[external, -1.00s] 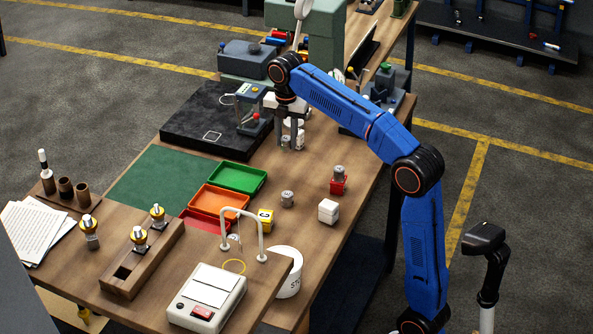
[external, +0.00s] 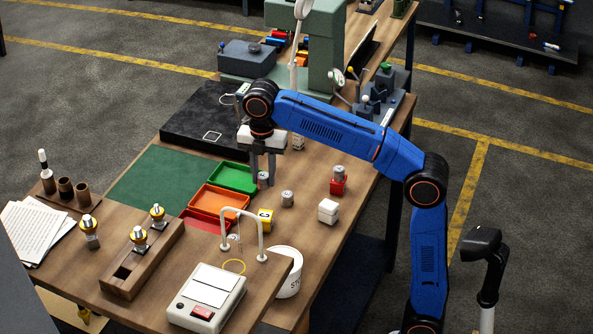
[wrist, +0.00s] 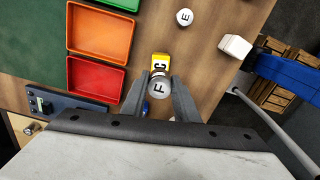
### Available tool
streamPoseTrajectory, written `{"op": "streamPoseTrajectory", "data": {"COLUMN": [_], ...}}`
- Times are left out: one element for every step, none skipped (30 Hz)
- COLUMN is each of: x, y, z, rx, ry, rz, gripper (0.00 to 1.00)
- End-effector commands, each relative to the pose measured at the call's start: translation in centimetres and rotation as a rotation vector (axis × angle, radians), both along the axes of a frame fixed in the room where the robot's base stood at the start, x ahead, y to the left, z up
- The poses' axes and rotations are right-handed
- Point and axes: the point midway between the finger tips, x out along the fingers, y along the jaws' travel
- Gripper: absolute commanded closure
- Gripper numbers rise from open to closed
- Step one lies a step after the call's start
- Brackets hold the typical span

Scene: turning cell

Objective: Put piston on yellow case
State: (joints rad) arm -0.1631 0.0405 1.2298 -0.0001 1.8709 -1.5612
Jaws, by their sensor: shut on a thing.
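My gripper (external: 263,182) is shut on a grey metal piston (external: 263,180) and holds it above the bench, beside the green tray. In the wrist view the held piston (wrist: 159,87) shows a round top marked F between my fingertips (wrist: 159,92). The yellow case (external: 265,220), a small block with a dark mark, stands on the bench nearer the external camera than my gripper. In the wrist view the yellow case (wrist: 159,62) shows its letter C just beyond the held piston, which hides part of that area. The two look apart in the external view.
Another piston (external: 287,199), marked E (wrist: 184,17), stands right of the yellow case. A red case (external: 338,187) bears a piston (external: 339,171). A white case (external: 328,211) stands right. Green (external: 262,187), orange (external: 246,204) and red (wrist: 70,80) trays lie left. A white arch (external: 262,235) stands close by.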

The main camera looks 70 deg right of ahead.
Motion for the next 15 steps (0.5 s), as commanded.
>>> {"op": "streamPoseTrajectory", "data": {"x": [-0.2, -0.2, -0.3, -0.4, -0.4, -0.4, -0.4, -0.5, -0.5, -0.4, -0.4, -0.4, -0.4, -0.4, -0.4], "y": [0.4, 0.6, 0.7, 0.8, 0.8, 0.8, 0.8, 0.8, 0.8, 0.8, 0.8, 0.8, 0.8, 0.8, 0.8], "z": [0.1, 0.0, -0.2, -0.5, -0.8, -1.4, -1.9, -2.4, -3.1, -3.6, -4.1, -4.6, -4.9, -5.2, -5.4], "rx": [0.0, 0.0, 0.0, 0.0, 0.0, 0.0, 0.0, 0.0, 0.0, 0.0, 0.0, 0.0, 0.0, 0.0, 0.0], "ry": [0.0, 0.0, 0.001, 0.002, 0.002, 0.002, 0.003, 0.002, 0.002, 0.002, 0.002, 0.002, 0.002, 0.001, 0.0], "rz": [0.004, 0.004, 0.004, 0.004, 0.004, 0.004, 0.004, 0.003, 0.003, 0.003, 0.003, 0.003, 0.003, 0.003, 0.003], "gripper": [0.97, 0.97, 0.97, 0.97, 0.97, 0.97, 0.97, 0.97, 0.97, 0.97, 0.97, 0.97, 0.97, 0.97, 0.97]}}
